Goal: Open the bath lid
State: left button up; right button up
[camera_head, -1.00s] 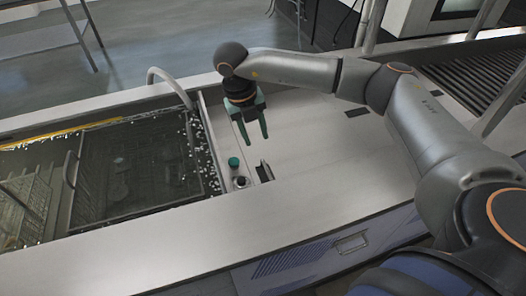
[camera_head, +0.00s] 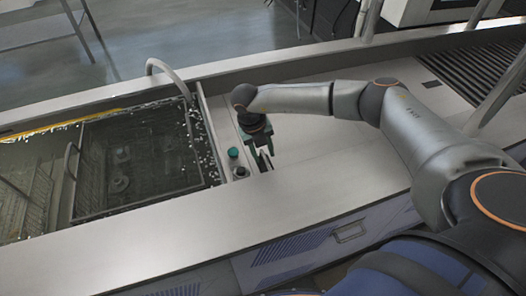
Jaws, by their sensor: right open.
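The bath (camera_head: 45,140) is a sunken tank of dark liquid at the left. A dark-framed rectangular panel or basket with a curved handle (camera_head: 70,160) shows in it; I cannot tell whether this is a lid. Right of the tank is a narrow panel with a green button (camera_head: 233,153), a dark round knob (camera_head: 241,172) and a small upright lever, now largely hidden by my right gripper (camera_head: 264,160). The right gripper points down, open, with its green fingers at the lever; I cannot tell if they touch it. My left gripper is not in view.
A curved metal pipe (camera_head: 168,68) arches over the tank's back right corner. The pale counter (camera_head: 335,150) right of the panel is clear, up to a slatted roller section (camera_head: 462,75). A drawer handle (camera_head: 351,231) shows on the front.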

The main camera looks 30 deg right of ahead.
jog(key=shift+c, duration=0.4)
grip_shut()
dwell(0.9)
